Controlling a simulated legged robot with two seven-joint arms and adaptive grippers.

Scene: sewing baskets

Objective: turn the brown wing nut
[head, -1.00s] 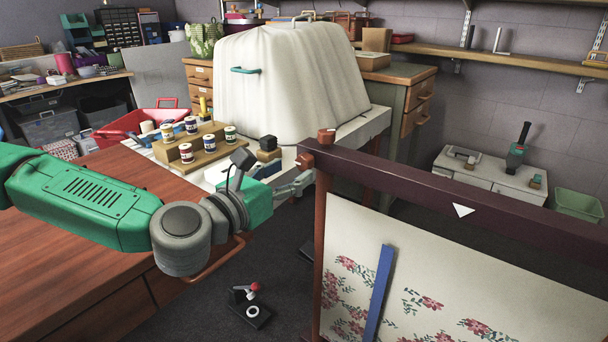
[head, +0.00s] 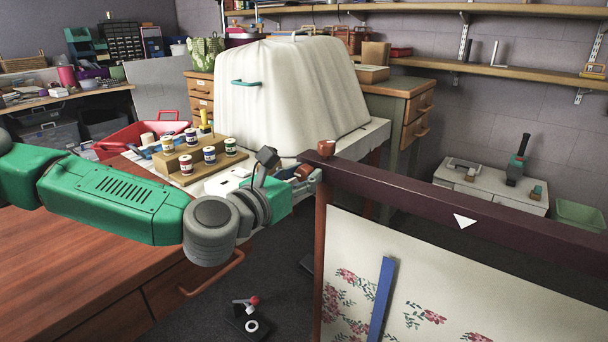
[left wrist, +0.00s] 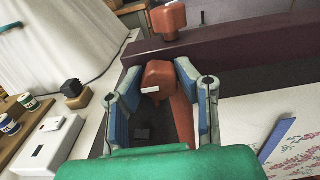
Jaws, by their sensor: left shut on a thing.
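The brown wing nut (left wrist: 158,76) sits at the end of the dark red frame bar (head: 450,200). In the left wrist view it lies between the two blue-padded fingers of my left gripper (left wrist: 157,88), which is shut on it; a small white patch shows on the nut. In the head view my left gripper (head: 302,182) is at the bar's left end, and most of the nut is hidden there. A second brown knob (head: 326,148) stands on top of the bar and is not held. My right gripper is not in view.
A floral cloth (head: 345,250) hangs under the bar with a blue strip (head: 381,298) across it. Thread spools on a wooden stand (head: 178,174) and a white covered machine (head: 290,95) stand behind my left arm. A brown wooden table (head: 60,265) lies below it.

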